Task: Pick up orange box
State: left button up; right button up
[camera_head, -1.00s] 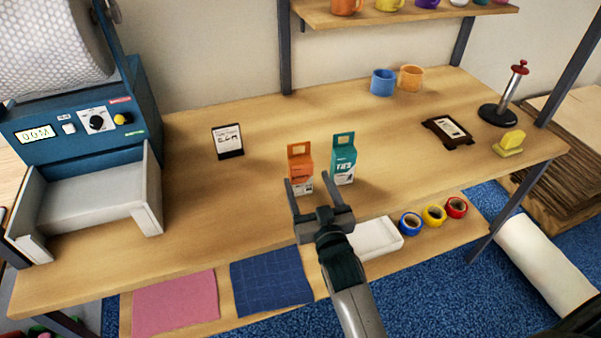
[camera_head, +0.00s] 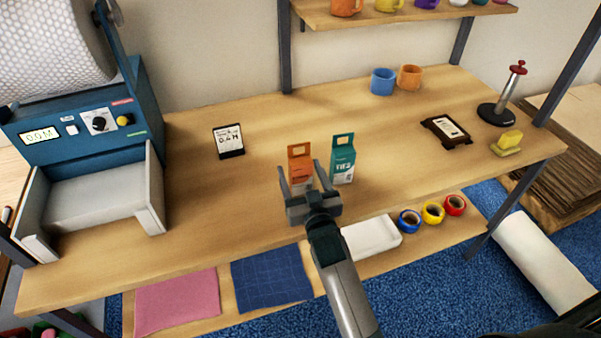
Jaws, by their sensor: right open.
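The orange box (camera_head: 300,161) stands upright on the wooden table, with a hang-hole tab on top. My right gripper (camera_head: 300,175) is open at the front of it. Its two fingers point away from me, toward the box, and one shows at each side of the box's lower part. I cannot tell whether they touch it. The gripper body hides the box's bottom front. My left gripper is not in view.
A teal box (camera_head: 343,160) stands close to the right of the orange box. A small sign (camera_head: 229,141) stands to the left. A blue machine (camera_head: 80,125) fills the table's left end.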

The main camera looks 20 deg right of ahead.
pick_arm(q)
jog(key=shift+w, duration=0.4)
pick_arm(e)
jog(key=c, duration=1.2)
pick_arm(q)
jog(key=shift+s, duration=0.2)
pick_arm(e)
jog(key=shift+r, duration=0.15)
